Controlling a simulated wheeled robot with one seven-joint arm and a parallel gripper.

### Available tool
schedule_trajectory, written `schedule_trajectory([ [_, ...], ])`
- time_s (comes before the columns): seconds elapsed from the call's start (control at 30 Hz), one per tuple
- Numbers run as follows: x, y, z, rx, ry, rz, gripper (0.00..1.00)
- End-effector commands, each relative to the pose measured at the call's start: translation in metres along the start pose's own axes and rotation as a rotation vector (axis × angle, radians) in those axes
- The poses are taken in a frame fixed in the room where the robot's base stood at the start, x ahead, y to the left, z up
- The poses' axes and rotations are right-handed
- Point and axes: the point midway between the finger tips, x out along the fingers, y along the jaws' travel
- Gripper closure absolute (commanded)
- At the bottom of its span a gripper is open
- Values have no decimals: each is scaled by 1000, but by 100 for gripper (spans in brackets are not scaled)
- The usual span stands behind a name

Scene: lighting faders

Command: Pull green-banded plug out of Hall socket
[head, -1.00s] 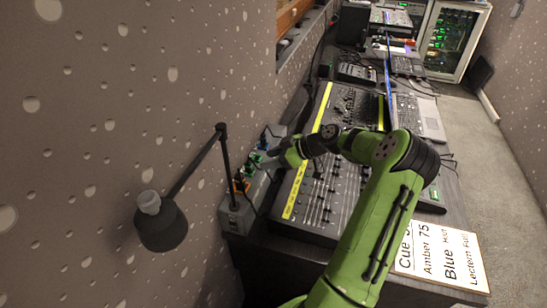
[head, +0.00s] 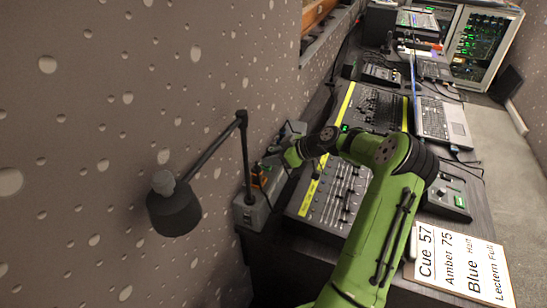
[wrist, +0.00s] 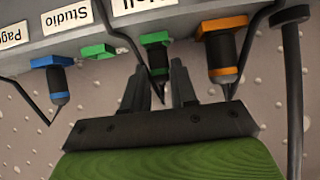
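In the wrist view the green-banded plug (wrist: 154,58) sits in a grey socket box (wrist: 185,20), its dark body and cable pointing down toward me. The label above it is cut off at the picture's top, ending in what looks like "ll". My gripper (wrist: 162,73) is open, its fingertips on either side of the plug's lower body with small gaps; contact cannot be told. In the head view my gripper (head: 288,155) is at the box (head: 252,214) by the wall and hides the green-banded plug.
An orange-banded plug (wrist: 222,50) is close on the right; a blue-banded plug (wrist: 52,72) and a green collar (wrist: 98,51) are left. Cables hang down nearby. A black lamp (head: 175,207) stands beside the box. A mixing desk (head: 335,195) lies right of it.

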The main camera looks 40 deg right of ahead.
Motion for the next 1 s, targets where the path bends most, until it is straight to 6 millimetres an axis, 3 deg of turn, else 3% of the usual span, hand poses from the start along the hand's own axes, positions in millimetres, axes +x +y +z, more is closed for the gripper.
schedule_trajectory([
  [0.1, 0, 0, 0, 1, 0, 0, 100],
  [0.47, -2, 0, -2, 0, 0, 1, 100],
  [1.0, -19, 0, -28, 0, 0, 0, 100],
])
